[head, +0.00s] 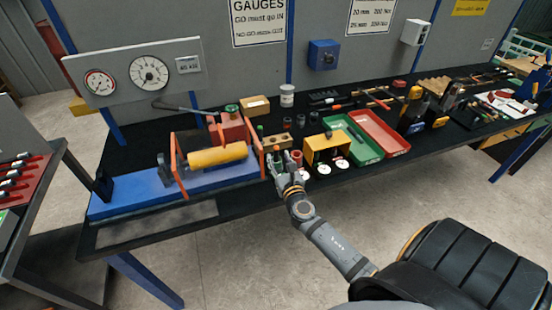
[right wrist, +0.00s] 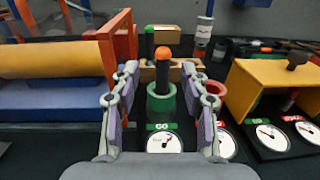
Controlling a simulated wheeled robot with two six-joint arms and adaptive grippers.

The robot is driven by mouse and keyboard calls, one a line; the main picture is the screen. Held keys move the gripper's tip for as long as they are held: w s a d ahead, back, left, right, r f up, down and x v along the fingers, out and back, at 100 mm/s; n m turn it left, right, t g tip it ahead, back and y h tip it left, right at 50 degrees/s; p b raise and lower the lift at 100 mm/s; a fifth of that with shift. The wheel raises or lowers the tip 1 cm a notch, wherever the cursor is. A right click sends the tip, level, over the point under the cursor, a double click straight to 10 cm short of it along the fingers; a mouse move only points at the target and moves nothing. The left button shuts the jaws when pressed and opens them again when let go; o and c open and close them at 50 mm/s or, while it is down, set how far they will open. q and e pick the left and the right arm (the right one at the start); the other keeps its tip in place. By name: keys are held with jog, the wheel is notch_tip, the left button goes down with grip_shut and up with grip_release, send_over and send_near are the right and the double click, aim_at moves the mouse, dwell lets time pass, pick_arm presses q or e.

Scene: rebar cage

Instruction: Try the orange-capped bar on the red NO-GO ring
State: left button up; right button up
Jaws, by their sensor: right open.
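The orange-capped bar (right wrist: 162,70) stands upright in the right wrist view, with its dark lower end appearing to sit in the green GO ring (right wrist: 161,102). My right gripper (right wrist: 162,98) is open, its fingers on either side of the bar and green ring, with a gap to each. The gripper also shows in the head view (head: 287,172) at the bench's front edge. The red NO-GO ring (right wrist: 213,88) is just right of the green ring, partly hidden by the right finger; it also shows in the head view (head: 296,156). My left gripper is not in view.
A wooden block (right wrist: 183,70) and a green-capped bar (right wrist: 149,44) stand behind. A yellow box-shaped fixture (head: 321,147) with dials in front is to the right, then green (head: 344,146) and red (head: 381,134) trays. A blue-based machine (head: 140,197) with a yellow cylinder is left.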

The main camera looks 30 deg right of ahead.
aim_at(277, 151)
jog(key=shift+w+d+r, duration=0.1)
jog(key=shift+r, duration=0.05)
jog(key=p+x, duration=0.1)
jog(key=x, duration=0.4)
jog(key=shift+d, duration=0.2)
jog(key=shift+r, duration=0.15)
jog(key=shift+c, duration=0.2)
jog(key=shift+s+a, duration=0.1)
jog(key=shift+s, duration=0.15)
jog(key=shift+c, duration=1.4)
grip_shut()
